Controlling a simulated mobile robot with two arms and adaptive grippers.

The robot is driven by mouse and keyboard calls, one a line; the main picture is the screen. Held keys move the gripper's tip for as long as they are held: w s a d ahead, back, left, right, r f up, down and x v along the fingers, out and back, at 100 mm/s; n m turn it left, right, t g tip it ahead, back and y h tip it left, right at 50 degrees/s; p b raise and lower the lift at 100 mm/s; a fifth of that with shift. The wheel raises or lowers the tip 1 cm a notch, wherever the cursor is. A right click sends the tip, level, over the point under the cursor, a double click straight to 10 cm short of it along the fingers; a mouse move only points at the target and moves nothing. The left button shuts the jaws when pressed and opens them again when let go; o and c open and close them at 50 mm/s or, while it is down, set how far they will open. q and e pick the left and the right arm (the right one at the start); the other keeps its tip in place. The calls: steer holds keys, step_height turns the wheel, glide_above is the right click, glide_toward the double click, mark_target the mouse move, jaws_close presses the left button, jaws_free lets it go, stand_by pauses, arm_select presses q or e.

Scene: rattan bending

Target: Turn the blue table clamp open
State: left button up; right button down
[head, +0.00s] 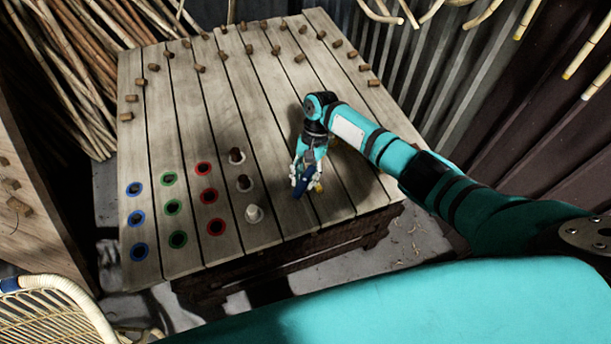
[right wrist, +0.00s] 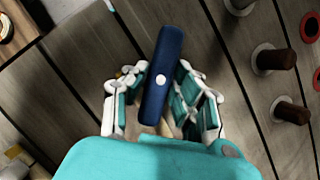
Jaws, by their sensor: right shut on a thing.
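The blue table clamp shows as a dark blue bar with a pale round spot at its middle; it is in the right wrist view (right wrist: 161,88) and, small and partly covered, in the head view (head: 301,187). It is near the front edge of the slatted wooden table (head: 262,120). My right gripper (head: 305,183) reaches down over it. In the right wrist view its white and teal fingers (right wrist: 160,95) are shut on the bar from both sides. The clamp's lower part is mostly hidden. My left gripper is not in view.
Left of the clamp are blue (head: 138,220), green (head: 174,207) and red (head: 207,196) ringed holes. Several wooden pegs line the far edges. A rattan chair (head: 45,310) stands at lower left.

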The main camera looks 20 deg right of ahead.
steer(key=n+h, duration=0.1)
steer(key=n, duration=0.1)
steer(key=n+g+h+b, duration=0.1)
steer(key=n, duration=0.2)
steer(key=shift+a+n, duration=0.15)
steer(key=shift+n, duration=0.15)
steer(key=shift+w+n+h, duration=0.1)
steer(key=shift+n+h, duration=0.6)
steer(key=shift+n, duration=1.2)
steer(key=c, duration=1.1)
jaws_free()
steer(key=v, duration=1.2)
steer(key=shift+w+a, duration=0.15)
